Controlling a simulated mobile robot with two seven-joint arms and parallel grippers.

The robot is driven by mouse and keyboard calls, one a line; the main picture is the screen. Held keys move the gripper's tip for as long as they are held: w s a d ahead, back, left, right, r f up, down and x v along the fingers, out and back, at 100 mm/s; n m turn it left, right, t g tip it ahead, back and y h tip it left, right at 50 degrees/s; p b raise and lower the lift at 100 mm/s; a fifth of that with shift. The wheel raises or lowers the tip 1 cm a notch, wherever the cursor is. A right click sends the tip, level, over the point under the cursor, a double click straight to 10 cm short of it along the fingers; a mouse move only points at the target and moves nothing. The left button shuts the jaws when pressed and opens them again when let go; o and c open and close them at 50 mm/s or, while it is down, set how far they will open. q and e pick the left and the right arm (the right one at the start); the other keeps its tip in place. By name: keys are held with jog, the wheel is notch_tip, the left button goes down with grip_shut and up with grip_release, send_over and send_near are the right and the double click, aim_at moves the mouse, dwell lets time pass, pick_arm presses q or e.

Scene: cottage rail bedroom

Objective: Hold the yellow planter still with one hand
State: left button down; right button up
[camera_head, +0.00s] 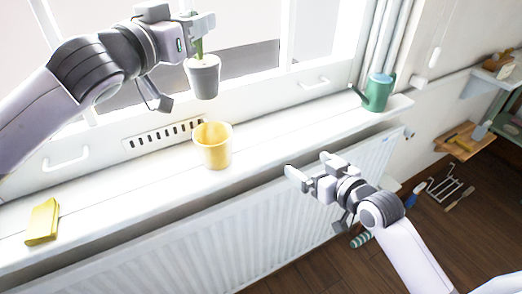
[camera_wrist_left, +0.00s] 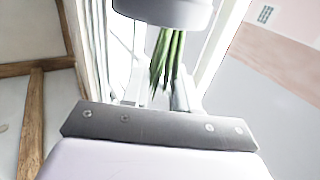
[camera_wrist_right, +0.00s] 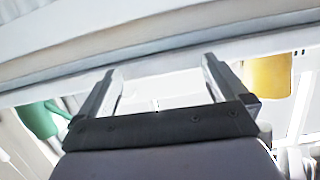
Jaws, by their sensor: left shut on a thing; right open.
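The yellow planter (camera_head: 213,146) stands upright on the white windowsill (camera_head: 290,122). It looks empty in the head view, and part of it shows at the right of the right wrist view (camera_wrist_right: 268,78). My left gripper (camera_head: 203,24) is shut on a potted plant, with green leaves (camera_wrist_left: 170,60) between its fingers and a grey pot (camera_head: 204,78) hanging in the air above and behind the planter. My right gripper (camera_head: 307,164) is open and empty in front of the sill, to the right of the planter and apart from it.
A green watering can (camera_head: 378,92) stands at the sill's right end. A yellow folded cloth or sponge (camera_head: 42,221) lies at its left. A white radiator (camera_head: 240,215) is below the sill. A window handle (camera_head: 66,160) juts out behind. The sill beside the planter is clear.

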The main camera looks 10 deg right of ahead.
notch_tip(320, 180, up, 4)
jog(key=w, duration=0.2)
jog(key=n+g+y, duration=0.5)
jog(key=n+y, duration=0.1)
jog(key=n, duration=0.1)
send_near(215, 150)
jog(key=w+d+f, duration=0.1)
jog(key=w+f, duration=0.2)
jog(key=x, duration=1.1)
jog(key=shift+w+a+f, duration=0.15)
jog(key=shift+w+a, duration=0.05)
jog(key=shift+w, duration=0.1)
jog(key=c, duration=0.9)
jog(key=shift+c, duration=0.2)
